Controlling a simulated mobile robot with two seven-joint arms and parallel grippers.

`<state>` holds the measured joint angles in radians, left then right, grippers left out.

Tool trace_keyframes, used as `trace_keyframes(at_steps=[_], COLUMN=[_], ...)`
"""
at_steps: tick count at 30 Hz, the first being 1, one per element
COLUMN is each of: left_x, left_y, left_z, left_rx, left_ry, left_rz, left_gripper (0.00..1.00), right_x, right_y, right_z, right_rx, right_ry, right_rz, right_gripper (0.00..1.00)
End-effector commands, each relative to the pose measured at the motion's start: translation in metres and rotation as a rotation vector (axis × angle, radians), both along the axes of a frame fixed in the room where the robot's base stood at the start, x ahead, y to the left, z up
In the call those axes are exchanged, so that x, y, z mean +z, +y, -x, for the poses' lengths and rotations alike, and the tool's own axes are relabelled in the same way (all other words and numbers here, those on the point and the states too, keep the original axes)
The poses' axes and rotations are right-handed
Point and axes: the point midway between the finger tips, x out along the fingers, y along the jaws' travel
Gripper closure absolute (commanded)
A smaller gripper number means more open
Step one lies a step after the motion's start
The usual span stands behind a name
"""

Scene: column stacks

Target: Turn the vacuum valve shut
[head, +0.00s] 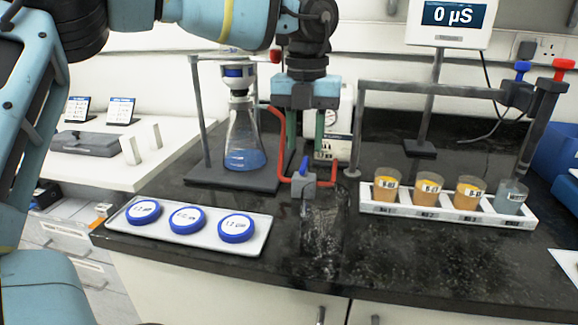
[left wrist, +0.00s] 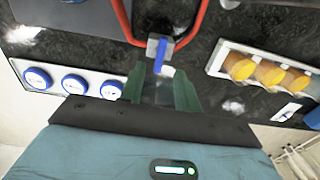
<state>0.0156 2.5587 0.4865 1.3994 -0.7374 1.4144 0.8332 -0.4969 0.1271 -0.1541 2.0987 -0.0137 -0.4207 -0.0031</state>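The vacuum valve is a small grey block (head: 304,187) in a red tube (head: 282,140), in the middle of the head view. Its blue lever (head: 304,166) points up from the block, and in the left wrist view the lever (left wrist: 159,58) points toward my gripper, crosswise to the tube. My left gripper (head: 307,148) is above the valve, its green fingers pointing down. In the left wrist view the fingers (left wrist: 158,75) are apart with nothing held, and the lever's end shows between their tips. I cannot tell how far they are from it. My right gripper is not in view.
A flask (head: 244,140) with blue liquid stands behind left on a dark stand base (head: 215,178). A white tray (head: 120,226) with blue-lidded dishes lies front left. A white rack (head: 450,213) of sample cups is at right. The black counter in front is clear.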

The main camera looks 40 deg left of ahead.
Motion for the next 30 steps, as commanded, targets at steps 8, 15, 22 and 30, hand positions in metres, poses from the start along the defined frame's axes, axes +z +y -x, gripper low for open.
trace_keyframes(at_steps=[8,15,22,30], left_x=[0.002,0.006,0.009,0.011], left_y=[-0.021,-0.045,-0.067,-0.081], left_z=[0.034,0.072,0.108,0.130], left_rx=[-0.004,-0.004,-0.003,-0.001], left_ry=[0.003,0.002,0.003,0.004], left_rz=[-0.001,-0.001,-0.001,0.000], left_gripper=[0.67,0.67,0.67,0.67], right_x=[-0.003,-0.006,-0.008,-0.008], right_y=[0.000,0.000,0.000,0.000], right_z=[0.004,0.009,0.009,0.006], right_rx=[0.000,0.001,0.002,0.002], right_ry=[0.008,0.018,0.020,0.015], right_rz=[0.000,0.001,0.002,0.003], right_gripper=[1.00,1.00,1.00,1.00])
